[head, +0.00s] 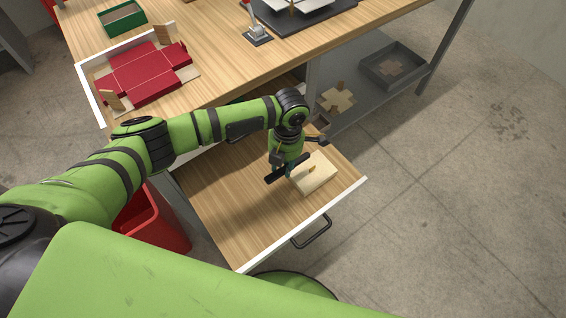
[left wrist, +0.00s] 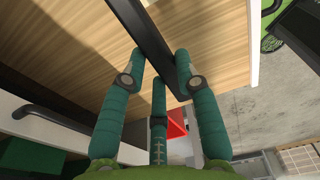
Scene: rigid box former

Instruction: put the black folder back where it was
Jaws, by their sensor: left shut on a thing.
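The black folder (head: 272,178) is a narrow dark bar. My left gripper (head: 284,166) is shut on it and holds it over the open wooden drawer (head: 225,200). In the left wrist view the folder (left wrist: 143,30) runs between the green fingers of the gripper (left wrist: 160,72), with the drawer's wooden floor (left wrist: 75,50) behind it. I cannot tell whether the folder touches the drawer floor. My right gripper is not in view.
A pale wooden block (head: 317,178) lies in the drawer close beside the folder. The drawer's white front (head: 300,228) has a black handle (head: 314,233). A red bin (head: 150,222) stands left of the drawer. Red box parts (head: 145,75) lie on the bench above. The drawer's left part is clear.

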